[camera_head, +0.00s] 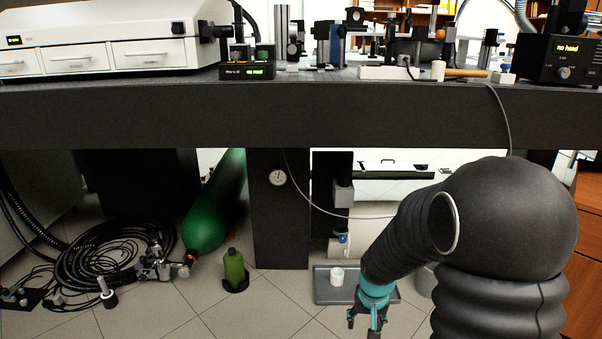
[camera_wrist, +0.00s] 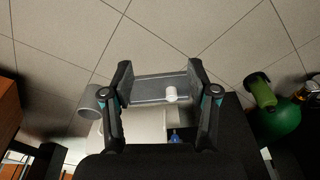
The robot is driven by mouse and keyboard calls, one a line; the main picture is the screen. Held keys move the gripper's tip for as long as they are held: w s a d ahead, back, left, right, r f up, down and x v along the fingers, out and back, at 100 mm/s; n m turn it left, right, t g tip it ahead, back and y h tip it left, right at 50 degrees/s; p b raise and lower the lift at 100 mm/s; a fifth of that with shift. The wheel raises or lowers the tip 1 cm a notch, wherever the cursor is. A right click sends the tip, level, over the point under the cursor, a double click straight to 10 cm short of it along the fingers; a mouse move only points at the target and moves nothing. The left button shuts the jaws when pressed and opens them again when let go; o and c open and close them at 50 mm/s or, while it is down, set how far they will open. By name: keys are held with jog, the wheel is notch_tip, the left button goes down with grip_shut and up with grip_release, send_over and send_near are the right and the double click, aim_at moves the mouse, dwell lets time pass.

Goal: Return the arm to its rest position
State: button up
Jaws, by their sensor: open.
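My gripper (camera_head: 366,318) hangs at the end of my dark arm, low in front of the optical table in the head view. Its teal wrist points down toward the floor. In the wrist view my gripper (camera_wrist: 159,82) is open, with its two fingers apart and nothing held. Between the fingers, farther off, a grey tray (camera_wrist: 150,92) with a white cup (camera_wrist: 171,94) shows on the floor. The same tray (camera_head: 325,291) and cup (camera_head: 337,276) show behind my gripper in the head view.
The dark table edge (camera_head: 200,115) spans the view above my gripper, with optics on top. A green cylinder (camera_head: 209,215), a green bottle (camera_head: 234,268) and coiled hoses (camera_head: 100,262) are on the floor at left. A wooden cabinet (camera_head: 587,240) stands at right.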

jog(key=s+r+t+p, duration=0.2)
jog(key=s+r+p, duration=0.1)
jog(key=s+r, duration=0.8)
jog(key=s+r+n+t+p, duration=0.1)
jog(key=s+r+p, duration=0.2)
jog(key=s+r, duration=0.7)
notch_tip(320, 180, up, 9)
jog(key=shift+s+f+t+p, duration=0.15)
jog(key=shift+s+t+p, duration=0.25)
